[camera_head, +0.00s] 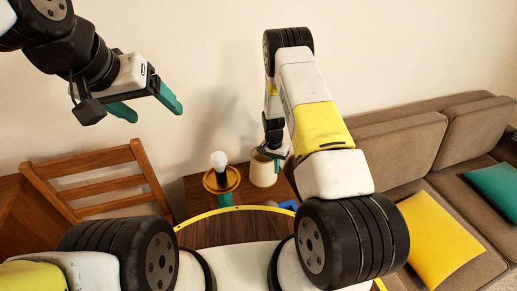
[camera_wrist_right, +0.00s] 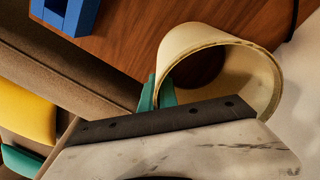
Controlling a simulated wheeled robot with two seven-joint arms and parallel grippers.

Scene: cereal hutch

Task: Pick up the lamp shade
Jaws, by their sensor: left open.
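The cream lamp shade (camera_head: 263,172) is at the small wooden table, right of the lamp with its bare bulb (camera_head: 219,161). It also shows in the right wrist view (camera_wrist_right: 185,42), its round open end facing the camera. My right gripper (camera_head: 272,154) is at the shade's upper rim. In the right wrist view its green fingers (camera_wrist_right: 157,93) are close together at the shade's edge and look shut on its wall. I cannot tell whether the shade touches the table. My left gripper (camera_head: 146,103) is open and empty, high at the left, away from the shade.
A wooden chair (camera_head: 96,160) stands left of the table (camera_head: 198,189). A brown sofa (camera_head: 398,145) with yellow (camera_head: 436,240) and teal (camera_head: 494,190) cushions is at the right. A blue object (camera_wrist_right: 68,14) lies near the shade. The wall is close behind.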

